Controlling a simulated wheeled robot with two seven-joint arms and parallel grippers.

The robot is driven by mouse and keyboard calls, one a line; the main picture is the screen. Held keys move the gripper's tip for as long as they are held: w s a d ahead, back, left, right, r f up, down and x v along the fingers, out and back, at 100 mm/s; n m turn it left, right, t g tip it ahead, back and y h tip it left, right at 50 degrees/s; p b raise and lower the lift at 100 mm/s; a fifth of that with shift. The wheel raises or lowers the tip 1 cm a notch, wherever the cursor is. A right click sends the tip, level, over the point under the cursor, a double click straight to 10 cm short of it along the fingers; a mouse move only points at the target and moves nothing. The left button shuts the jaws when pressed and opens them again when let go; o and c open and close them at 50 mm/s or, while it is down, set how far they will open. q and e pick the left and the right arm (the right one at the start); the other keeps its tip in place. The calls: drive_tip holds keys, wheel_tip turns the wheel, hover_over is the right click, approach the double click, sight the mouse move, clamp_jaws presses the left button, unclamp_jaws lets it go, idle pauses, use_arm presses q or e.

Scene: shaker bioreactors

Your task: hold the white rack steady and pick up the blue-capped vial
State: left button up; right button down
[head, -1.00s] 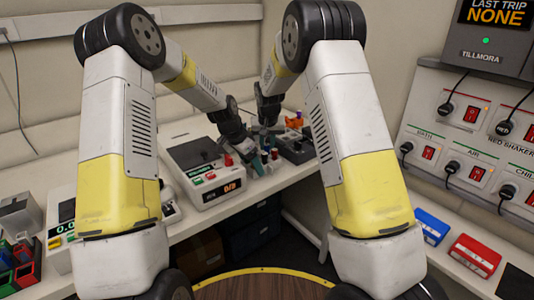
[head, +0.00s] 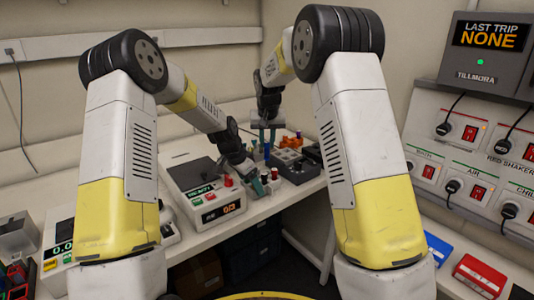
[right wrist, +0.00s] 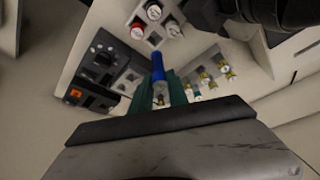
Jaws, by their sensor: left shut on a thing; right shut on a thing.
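The blue-capped vial (right wrist: 158,68) stands upright between the green fingers of my right gripper (right wrist: 168,94) in the right wrist view. In the head view my right gripper (head: 267,132) is shut on this vial, above the bench, with the blue part (head: 267,150) showing below the fingers. The white rack (right wrist: 146,37) has square holes, and capped vials stand in it. My left gripper (head: 258,184) is low at the rack, shut on it. In the head view the gripper and vials hide most of the rack.
A white instrument with a red knob and display (head: 204,190) stands left of the rack. Several yellow-topped vials (right wrist: 205,80) show in the right wrist view.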

drive_tip(key=shift+r, duration=0.4)
use_arm(q)
drive_tip(key=o, duration=1.5)
drive_tip(key=shift+o, duration=0.2)
